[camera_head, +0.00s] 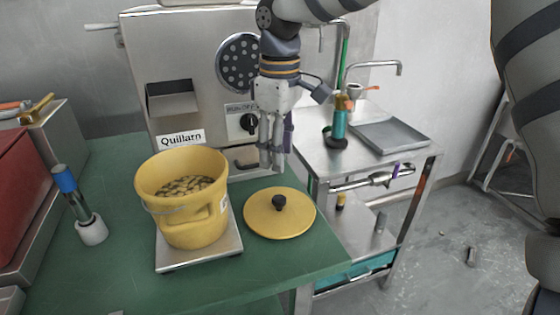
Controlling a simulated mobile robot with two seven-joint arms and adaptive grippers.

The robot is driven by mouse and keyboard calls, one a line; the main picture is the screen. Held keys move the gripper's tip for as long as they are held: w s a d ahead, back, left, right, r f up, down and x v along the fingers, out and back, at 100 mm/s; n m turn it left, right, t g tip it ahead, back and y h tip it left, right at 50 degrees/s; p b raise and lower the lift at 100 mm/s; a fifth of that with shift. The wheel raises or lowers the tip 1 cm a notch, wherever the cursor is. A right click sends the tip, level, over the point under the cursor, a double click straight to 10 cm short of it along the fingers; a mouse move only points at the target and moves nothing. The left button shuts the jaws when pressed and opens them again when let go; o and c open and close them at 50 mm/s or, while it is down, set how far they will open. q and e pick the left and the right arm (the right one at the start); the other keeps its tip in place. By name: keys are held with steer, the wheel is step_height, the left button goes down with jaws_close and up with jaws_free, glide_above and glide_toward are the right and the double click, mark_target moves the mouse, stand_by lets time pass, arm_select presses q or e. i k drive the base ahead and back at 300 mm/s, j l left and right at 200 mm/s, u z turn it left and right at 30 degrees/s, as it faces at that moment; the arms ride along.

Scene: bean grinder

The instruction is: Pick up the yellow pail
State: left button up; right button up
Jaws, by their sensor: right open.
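The yellow pail (185,222) stands upright on a silver scale plate (170,262) on the green table. It holds several tan beans or nuts (186,187), and a thin wire handle hangs at its left front. A round yellow lid (280,222) with a black knob lies flat on the table to the right of the pail. My right gripper (271,163) points down above and behind the lid, to the right of the pail and apart from it. It is open and empty. My left gripper does not show.
A steel grinder (190,55) labelled Quillarn stands behind the pail. A blue-topped tool in a white holder (92,232) is at the left, near a red box (22,185). A steel cart (310,150) with a tray stands at the right. The front of the green table (255,275) is clear.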

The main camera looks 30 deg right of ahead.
mark_target(184, 188)
steer(key=k, duration=1)
